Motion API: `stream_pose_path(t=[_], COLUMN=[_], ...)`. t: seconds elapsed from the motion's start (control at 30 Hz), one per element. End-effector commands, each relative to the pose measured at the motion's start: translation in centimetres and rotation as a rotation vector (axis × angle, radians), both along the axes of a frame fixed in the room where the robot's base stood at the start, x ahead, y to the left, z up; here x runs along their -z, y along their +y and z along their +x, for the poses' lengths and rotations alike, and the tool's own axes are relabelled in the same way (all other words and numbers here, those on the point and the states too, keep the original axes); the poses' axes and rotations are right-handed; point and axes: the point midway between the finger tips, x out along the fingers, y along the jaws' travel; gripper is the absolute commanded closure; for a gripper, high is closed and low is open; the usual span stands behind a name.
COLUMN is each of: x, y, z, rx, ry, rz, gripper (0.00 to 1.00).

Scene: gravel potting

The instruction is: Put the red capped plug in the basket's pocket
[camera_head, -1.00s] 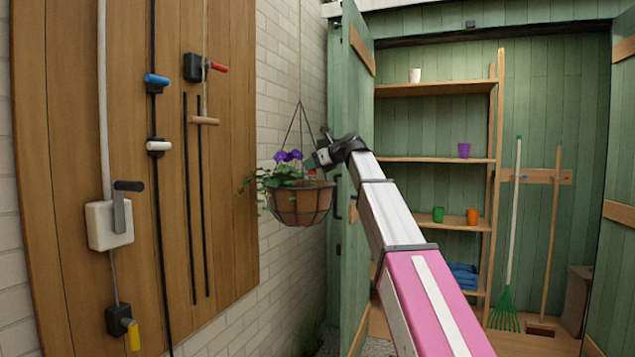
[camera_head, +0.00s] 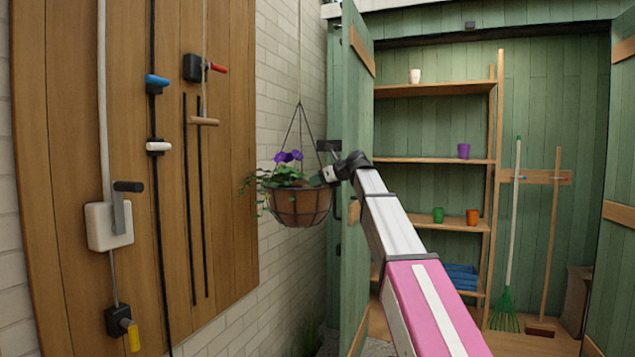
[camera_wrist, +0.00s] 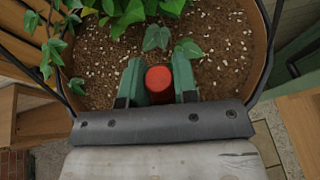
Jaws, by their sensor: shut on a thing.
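The hanging basket (camera_head: 300,206) holds a brown pot of soil with purple flowers and trailing ivy. My gripper (camera_head: 326,177) is at the right edge of the basket, just above its rim. In the wrist view my gripper (camera_wrist: 159,84) is shut on the red capped plug (camera_wrist: 158,77), with a green finger on each side. The round red cap shows from above, over the speckled soil near the pot's near side. The plug's lower part is hidden, so I cannot tell if it touches the soil. I cannot make out the pocket.
The open green shed door (camera_head: 350,250) stands just right of the basket. A brick wall (camera_head: 278,100) is behind it. In the wrist view, ivy leaves (camera_wrist: 130,15) lie beyond the plug, and dark basket wires (camera_wrist: 268,50) run close on either side.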

Motion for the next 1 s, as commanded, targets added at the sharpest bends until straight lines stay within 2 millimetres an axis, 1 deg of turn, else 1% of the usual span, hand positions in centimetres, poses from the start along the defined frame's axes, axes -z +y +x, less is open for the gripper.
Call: stream_pose_path(t=[0.03, 0.07, 0.1, 0.47, 0.57, 0.8, 1.0], x=[0.0, 0.0, 0.0, -0.3, -0.7, -2.4, -3.8], y=[0.0, 0.0, 0.0, -0.2, -1.1, -5.0, -7.9], z=[0.0, 0.0, 0.0, -0.1, -0.7, -2.8, -4.4], rx=[0.0, 0.0, 0.0, 0.0, 0.0, 0.003, 0.002], ry=[0.0, 0.0, 0.0, 0.0, 0.0, -0.001, -0.001], rz=[0.0, 0.0, 0.0, 0.0, 0.0, 0.0, 0.0], gripper=[0.63, 0.53, 0.47, 0.47, 0.47, 0.47, 0.47])
